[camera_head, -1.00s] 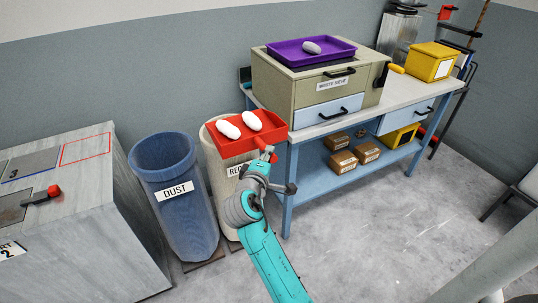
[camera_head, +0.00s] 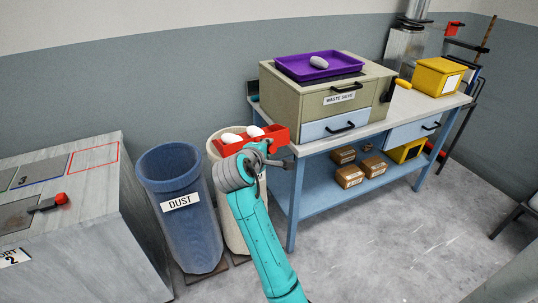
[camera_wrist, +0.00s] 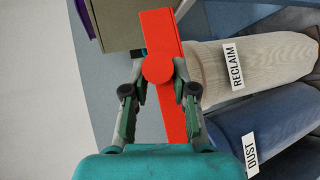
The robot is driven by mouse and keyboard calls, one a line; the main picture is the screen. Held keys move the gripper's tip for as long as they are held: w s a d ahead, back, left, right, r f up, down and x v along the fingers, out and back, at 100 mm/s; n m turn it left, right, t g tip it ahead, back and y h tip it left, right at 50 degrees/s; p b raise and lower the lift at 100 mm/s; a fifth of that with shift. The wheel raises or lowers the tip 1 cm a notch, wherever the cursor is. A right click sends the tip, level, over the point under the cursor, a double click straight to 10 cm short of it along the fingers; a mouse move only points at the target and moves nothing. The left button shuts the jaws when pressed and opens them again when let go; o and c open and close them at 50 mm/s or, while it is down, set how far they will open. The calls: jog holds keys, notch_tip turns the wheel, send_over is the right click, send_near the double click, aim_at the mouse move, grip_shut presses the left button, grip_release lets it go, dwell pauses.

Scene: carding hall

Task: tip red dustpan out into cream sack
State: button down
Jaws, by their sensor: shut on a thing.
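The red dustpan (camera_head: 262,141) is held over the cream sack (camera_head: 232,220), with white lumps (camera_head: 254,132) still in it in the head view. It is tilted, its far side lower. In the wrist view the dustpan (camera_wrist: 163,75) shows its red back and round handle end, and hides the lumps. My gripper (camera_wrist: 158,98) is shut on the dustpan's handle; it also shows in the head view (camera_head: 262,150). The cream sack, labelled RECLAIM, also shows in the wrist view (camera_wrist: 270,62); my arm covers part of it in the head view.
A blue DUST bin (camera_head: 182,225) stands left of the cream sack. A blue workbench (camera_head: 300,190) is close on the right, bearing a waste sieve cabinet (camera_head: 300,101) with a purple tray (camera_head: 290,70). A grey cabinet (camera_head: 120,220) is at the left.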

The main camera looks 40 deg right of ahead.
jog(key=shift+w+d+r+n+g+y, duration=0.15)
jog(key=shift+w+d+r+g, duration=0.1)
jog(key=shift+w+r, duration=0.4)
jog(key=shift+w+d+r+n+g+y, duration=0.15)
jog(key=shift+w+r+g, duration=0.1)
jog(key=shift+w+r, duration=0.35)
jog(key=w+d+r+n+g+y, duration=0.1)
jog(key=w+d+r+g, duration=0.1)
jog(key=w+r, duration=0.2)
jog(key=w+d+r+n+g+y, duration=0.1)
jog(key=w+d+r+g, duration=0.1)
jog(key=w, duration=0.8)
jog(key=shift+r+n+g, duration=0.4)
jog(key=shift+r+g, duration=0.1)
jog(key=shift+r, duration=0.45)
dwell(1.8)
notch_tip(320, 180, up, 8)
jog(key=m+t+h, duration=0.4)
jog(key=t, duration=0.3)
jog(key=shift+m, duration=0.4)
jog(key=shift+a, duration=0.1)
